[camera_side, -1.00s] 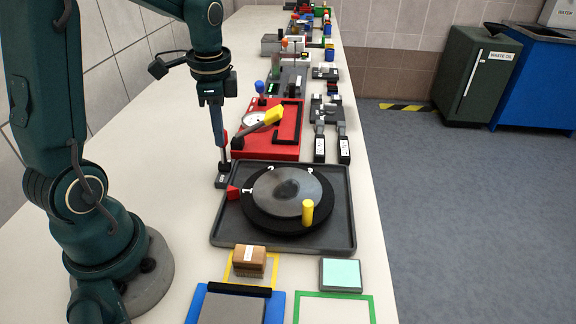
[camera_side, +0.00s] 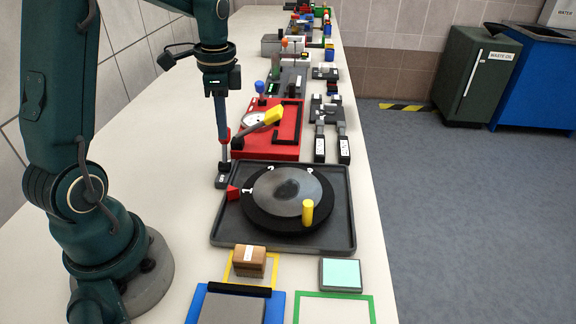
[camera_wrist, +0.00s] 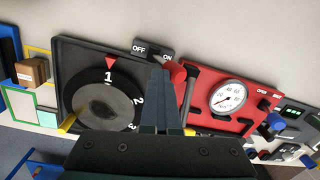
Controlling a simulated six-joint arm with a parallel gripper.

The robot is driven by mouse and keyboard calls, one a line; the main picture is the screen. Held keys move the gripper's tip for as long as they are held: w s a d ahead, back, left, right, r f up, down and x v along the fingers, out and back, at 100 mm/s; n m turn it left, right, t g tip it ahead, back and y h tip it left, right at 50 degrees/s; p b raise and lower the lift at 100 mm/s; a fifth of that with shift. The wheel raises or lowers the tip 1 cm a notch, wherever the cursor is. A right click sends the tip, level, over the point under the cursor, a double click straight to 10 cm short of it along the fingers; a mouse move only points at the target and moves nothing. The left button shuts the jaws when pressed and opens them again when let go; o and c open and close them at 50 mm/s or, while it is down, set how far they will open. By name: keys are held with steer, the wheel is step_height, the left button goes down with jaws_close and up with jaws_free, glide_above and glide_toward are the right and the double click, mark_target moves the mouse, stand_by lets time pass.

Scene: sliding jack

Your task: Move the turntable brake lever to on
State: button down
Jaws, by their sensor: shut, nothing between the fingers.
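The turntable brake lever stands on a small dark base (camera_side: 222,181) at the left edge of the turntable tray. In the wrist view its plate (camera_wrist: 154,51) reads OFF on the left and ON on the right. The lever's red knob (camera_wrist: 176,72) lies toward the ON side; the lower lever is partly hidden by my fingers. My gripper (camera_side: 222,142) is shut and empty, pointing down close against the lever. In the wrist view my gripper (camera_wrist: 160,72) sits just left of the red knob, seemingly touching it. The turntable (camera_side: 262,190) is a grey disc with a yellow peg.
The red panel (camera_side: 250,151) with a gauge and yellow-handled lever lies just beyond the brake lever. The dark tray (camera_side: 344,205) surrounds the turntable. A brown box (camera_side: 249,259) sits nearer the camera. The white bench is clear left of the brake lever.

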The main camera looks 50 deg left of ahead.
steer(key=shift+w+a, duration=0.15)
steer(key=shift+a, duration=0.1)
steer(key=s+d+r+m+t, duration=0.1)
steer(key=d+r, duration=0.2)
steer(key=r, duration=0.4)
steer(key=s+d+r, duration=0.2)
steer(key=d+r, duration=0.2)
steer(key=r, duration=0.3)
steer(key=s+d+f+n+t, duration=0.4)
steer(key=s+d+f+n, duration=0.3)
steer(key=d+f, duration=0.1)
steer(key=shift+s+d+f+n+t+h, duration=0.15)
steer(key=shift+s+d+n+t+h, duration=0.15)
steer(key=shift+d+t+h, duration=0.1)
